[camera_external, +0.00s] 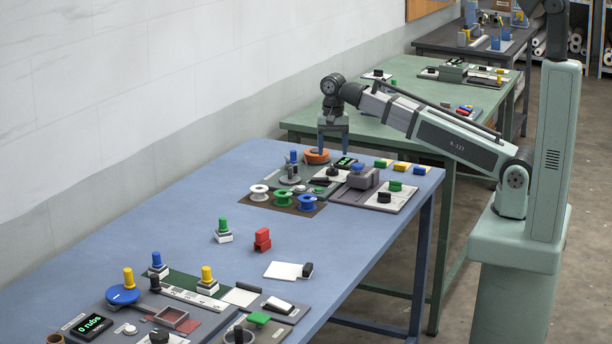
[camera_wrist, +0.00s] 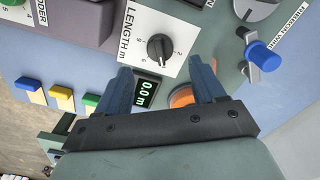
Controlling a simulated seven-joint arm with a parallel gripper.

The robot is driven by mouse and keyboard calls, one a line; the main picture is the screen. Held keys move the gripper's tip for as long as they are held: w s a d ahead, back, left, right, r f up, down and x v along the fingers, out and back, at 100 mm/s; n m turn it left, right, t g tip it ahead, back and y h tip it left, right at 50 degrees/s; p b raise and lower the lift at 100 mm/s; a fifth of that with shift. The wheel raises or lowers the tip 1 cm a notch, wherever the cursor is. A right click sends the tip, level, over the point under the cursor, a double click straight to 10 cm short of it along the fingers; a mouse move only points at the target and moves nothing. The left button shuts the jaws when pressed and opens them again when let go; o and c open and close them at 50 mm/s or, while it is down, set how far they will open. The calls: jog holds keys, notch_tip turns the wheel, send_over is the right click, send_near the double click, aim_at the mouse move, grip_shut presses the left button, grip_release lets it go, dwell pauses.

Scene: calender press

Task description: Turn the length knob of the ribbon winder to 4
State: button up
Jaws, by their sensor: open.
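The length knob (camera_wrist: 160,47) is a small black knob on a white plate (camera_wrist: 133,58) labelled "LENGTH m" in the wrist view. Small numbers ring it; I cannot tell which its pointer meets. A small display (camera_wrist: 146,92) beside it reads 0.0 m in green. My gripper (camera_wrist: 161,68) is open, its blue-grey fingertips spread either side of the line to the knob, apart from it. In the external view my gripper (camera_external: 333,140) hangs over the far end of the blue table, above the winder panel. An orange ring (camera_external: 316,156) lies just left of it.
A blue knob (camera_wrist: 262,55) on the ribbon winder stands right of the fingers in the wrist view. Yellow, blue and green blocks (camera_wrist: 61,97) lie to the left. White, green and blue spools (camera_external: 283,198) stand in front of the winder. The blue table's middle left (camera_external: 150,215) is clear.

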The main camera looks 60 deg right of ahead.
aim_at(332, 166)
notch_tip(332, 166, up, 8)
dwell(0.5)
jog(key=shift+a, duration=0.1)
